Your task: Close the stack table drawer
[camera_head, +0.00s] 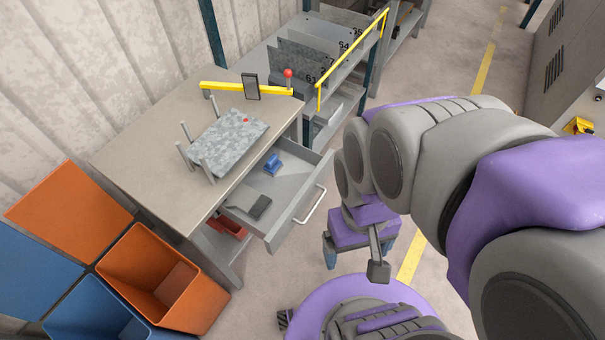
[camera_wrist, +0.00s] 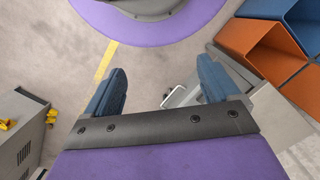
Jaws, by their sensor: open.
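The stack table (camera_head: 142,165) stands at the left in the head view. Its grey drawer (camera_head: 292,176) is pulled out towards the right, with a light bar handle (camera_head: 310,205) on its front. A blue object (camera_head: 273,164) and a dark flat object (camera_head: 259,207) lie inside it. My gripper (camera_head: 345,256) is to the right of the drawer front, apart from the handle, pointing down. In the wrist view my gripper (camera_wrist: 160,90) has its two blue fingers wide apart with nothing between them. The handle (camera_wrist: 180,93) shows beyond the fingers, close to the right one.
A stack of grey sheets (camera_head: 228,142) lies among posts on the tabletop. Orange (camera_head: 150,280) and blue (camera_head: 85,308) bins stand at the table's left. A rack with a yellow rail (camera_head: 352,58) stands behind. Floor with a yellow line (camera_head: 411,258) is open at the right.

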